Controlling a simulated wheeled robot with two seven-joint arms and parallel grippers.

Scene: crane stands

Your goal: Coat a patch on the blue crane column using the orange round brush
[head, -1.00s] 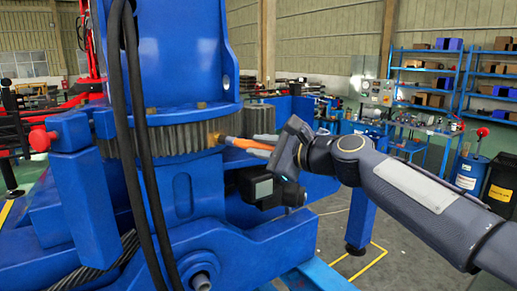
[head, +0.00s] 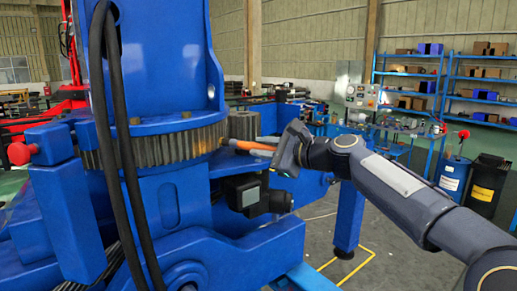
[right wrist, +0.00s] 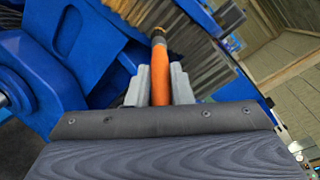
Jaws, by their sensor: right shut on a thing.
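The blue crane column (head: 165,55) stands at the left of the head view, above a grey toothed ring (head: 170,143). My right gripper (head: 272,147) is shut on the orange round brush (head: 252,146) to the right of the ring. In the right wrist view the orange handle (right wrist: 160,75) sits between the gripper's grey fingers (right wrist: 160,90). The brush tip points at the ring's teeth (right wrist: 128,10); whether it touches them I cannot tell. My left gripper is not in view.
Black hoses (head: 118,130) hang down in front of the column. A black box-shaped part (head: 246,193) sits below the brush, close to my gripper. Blue shelves (head: 410,90) and drums (head: 453,176) stand far off at the right.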

